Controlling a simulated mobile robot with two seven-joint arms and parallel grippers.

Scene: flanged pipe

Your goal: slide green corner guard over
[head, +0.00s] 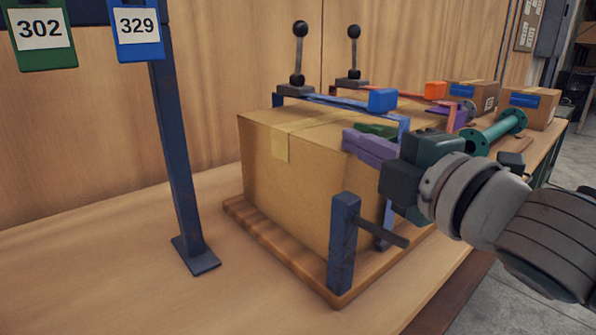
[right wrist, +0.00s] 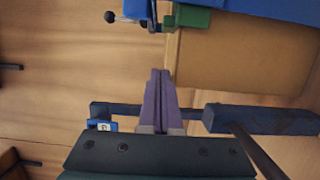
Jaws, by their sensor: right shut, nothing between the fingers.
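The green corner guard (head: 377,130) sits at the top edge of the cardboard box (head: 290,180), partly hidden behind my right gripper. In the right wrist view the green corner guard (right wrist: 190,18) is at the top, next to a blue part. My right gripper (head: 347,138) has purple fingers, pressed together and empty, in front of the box's near right side. In the right wrist view the fingertips (right wrist: 160,72) point toward the guard, with a visible gap between. My left gripper is not in view.
The box stands on a wooden base (head: 275,245) with a blue post (head: 343,240) and a rod at its front corner. A blue clamp bar (head: 382,99) reaches over the box. A tall blue stand (head: 180,160) is left. A green flanged pipe (head: 495,130) lies behind.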

